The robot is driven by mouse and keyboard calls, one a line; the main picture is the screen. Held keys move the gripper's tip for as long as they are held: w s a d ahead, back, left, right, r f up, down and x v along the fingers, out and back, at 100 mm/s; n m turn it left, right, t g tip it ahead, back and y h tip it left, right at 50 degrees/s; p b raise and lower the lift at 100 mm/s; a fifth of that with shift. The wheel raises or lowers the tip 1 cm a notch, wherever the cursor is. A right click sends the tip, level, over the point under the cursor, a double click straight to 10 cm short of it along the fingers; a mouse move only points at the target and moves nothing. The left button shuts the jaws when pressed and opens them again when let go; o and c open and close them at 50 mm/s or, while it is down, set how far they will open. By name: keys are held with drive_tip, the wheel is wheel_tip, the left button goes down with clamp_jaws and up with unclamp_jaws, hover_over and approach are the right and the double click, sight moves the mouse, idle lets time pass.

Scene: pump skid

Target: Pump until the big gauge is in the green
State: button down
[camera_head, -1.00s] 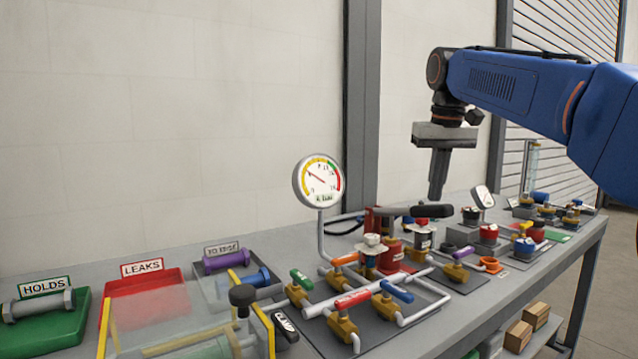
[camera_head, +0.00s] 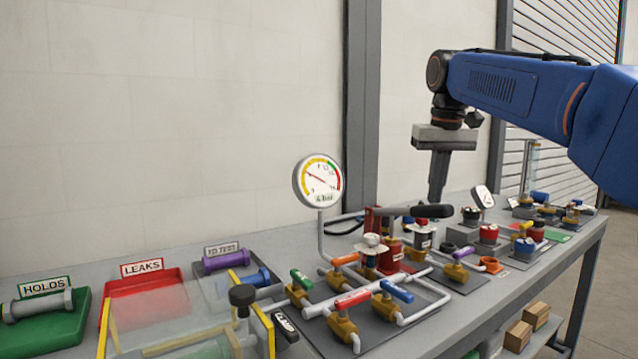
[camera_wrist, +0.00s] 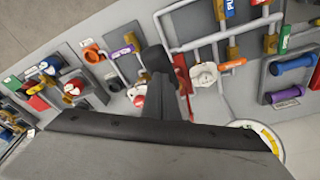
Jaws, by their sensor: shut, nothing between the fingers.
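The big gauge (camera_head: 318,181) stands on a grey pipe, its white dial banded yellow, green and red. Its needle points up and left, in the yellow band. The gauge is partly visible at the lower right of the wrist view (camera_wrist: 268,140). The red hand pump (camera_head: 372,222) has a long black lever handle (camera_head: 420,211), roughly level and reaching right. My gripper (camera_head: 437,198) is shut and empty, pointing down at the handle. Its tips meet or overlap the handle in the head view; I cannot tell whether they touch.
Pipes with coloured valve levers, including red (camera_head: 353,298) and blue (camera_head: 397,291), lie in front of the pump. A clear guarded box and the red LEAKS tray (camera_head: 148,299) and green HOLDS tray (camera_head: 68,332) are left. More fittings stand on the right.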

drive_tip(key=shift+f, duration=3.75)
drive_tip(key=shift+r, duration=4.2)
drive_tip(key=shift+f, duration=4.3)
drive_tip(key=shift+r, duration=4.35)
drive_tip(key=shift+f, duration=0.1)
